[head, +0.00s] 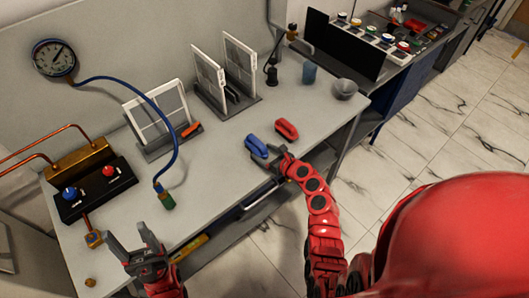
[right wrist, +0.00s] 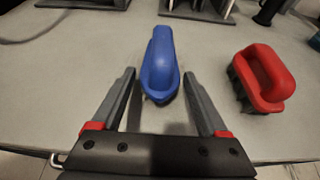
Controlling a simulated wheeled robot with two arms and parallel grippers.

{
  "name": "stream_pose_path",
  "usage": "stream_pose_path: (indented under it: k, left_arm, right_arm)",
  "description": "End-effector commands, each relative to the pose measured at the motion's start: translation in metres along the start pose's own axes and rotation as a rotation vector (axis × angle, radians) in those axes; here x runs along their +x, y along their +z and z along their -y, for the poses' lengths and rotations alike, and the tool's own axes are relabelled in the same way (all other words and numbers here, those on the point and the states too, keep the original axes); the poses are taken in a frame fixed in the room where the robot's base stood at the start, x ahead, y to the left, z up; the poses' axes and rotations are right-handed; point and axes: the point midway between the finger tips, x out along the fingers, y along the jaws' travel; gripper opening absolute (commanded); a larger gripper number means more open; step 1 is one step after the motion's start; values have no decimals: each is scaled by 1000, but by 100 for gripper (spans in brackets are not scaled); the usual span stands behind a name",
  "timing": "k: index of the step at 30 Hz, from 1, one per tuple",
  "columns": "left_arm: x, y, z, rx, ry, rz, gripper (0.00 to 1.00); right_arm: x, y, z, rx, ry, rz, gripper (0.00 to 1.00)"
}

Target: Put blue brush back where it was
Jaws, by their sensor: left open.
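The blue brush (head: 256,146) lies on the grey workbench near its front edge. In the right wrist view, the blue brush (right wrist: 160,65) points away from me, and its near end is between the finger tips. My right gripper (head: 273,158) is open just in front of the brush; its fingers (right wrist: 158,82) stand apart on both sides with visible gaps. My left gripper (head: 127,238) is open and empty over the bench's front left part. The red brush (head: 287,130) lies to the right of the blue one, and it also shows in the right wrist view (right wrist: 264,78).
Panel racks (head: 229,104) stand behind the brushes. A blue cup (head: 309,72) and a grey bowl (head: 344,88) are at the right. A gauge (head: 54,58) with a blue hose and a valve box (head: 95,188) are at the left. The bench centre has free room.

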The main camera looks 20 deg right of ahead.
Motion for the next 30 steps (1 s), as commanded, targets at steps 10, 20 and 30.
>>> stream_pose_path:
  k: [10, 20, 30]
  left_arm:
    - [0, 0, 0, 0, 0, 0, 62]
    - [-4, 1, 0, 0, 0, 0, 62]
    - [-17, 3, -1, 0, 0, 0, 62]
  right_arm:
    - [0, 0, 0, 0, 0, 0, 94]
    - [-32, 0, 1, 0, -5, 2, 94]
    - [-96, 0, 2, 0, -6, 2, 94]
